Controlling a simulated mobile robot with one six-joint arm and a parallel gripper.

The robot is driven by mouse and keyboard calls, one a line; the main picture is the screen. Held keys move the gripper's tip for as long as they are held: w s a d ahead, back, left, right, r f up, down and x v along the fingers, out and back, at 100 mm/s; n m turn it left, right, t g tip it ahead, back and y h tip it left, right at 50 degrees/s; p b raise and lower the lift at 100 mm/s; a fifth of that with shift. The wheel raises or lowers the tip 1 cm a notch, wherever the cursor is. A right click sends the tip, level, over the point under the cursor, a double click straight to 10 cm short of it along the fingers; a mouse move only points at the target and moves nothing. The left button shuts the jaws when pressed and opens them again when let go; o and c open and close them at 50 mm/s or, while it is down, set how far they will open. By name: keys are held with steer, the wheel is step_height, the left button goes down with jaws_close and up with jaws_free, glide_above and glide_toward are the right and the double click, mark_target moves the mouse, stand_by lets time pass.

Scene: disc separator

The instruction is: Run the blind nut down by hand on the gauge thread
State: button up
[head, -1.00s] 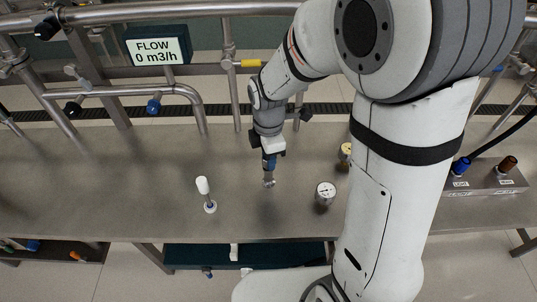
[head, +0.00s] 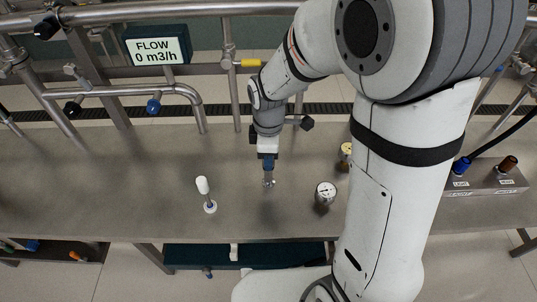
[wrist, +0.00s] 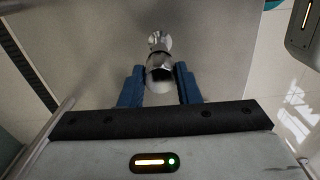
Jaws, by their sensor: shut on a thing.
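The blind nut (wrist: 160,76) is a shiny metal piece between the two blue fingers of my gripper (wrist: 160,88) in the wrist view. My gripper, also in the head view (head: 268,168), points down at the bench and is shut on the nut. Just beyond the nut is a small bright metal fitting with a round base (wrist: 158,40), which looks like the gauge thread. In the head view it shows as a small shiny spot (head: 268,184) under the fingertips. The thread itself is hidden, and I cannot tell how far the nut sits on it.
The steel bench (head: 110,185) is mostly clear. A white-handled upright tool (head: 203,188) stands to the left. A round dial gauge (head: 325,191) and a yellow-faced one (head: 346,150) stand to the right. Pipes and a FLOW display (head: 158,48) are behind.

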steer(key=shift+m, duration=1.6)
steer(key=shift+m, duration=1.6)
steer(key=shift+m, duration=1.6)
steer(key=shift+m, duration=1.6)
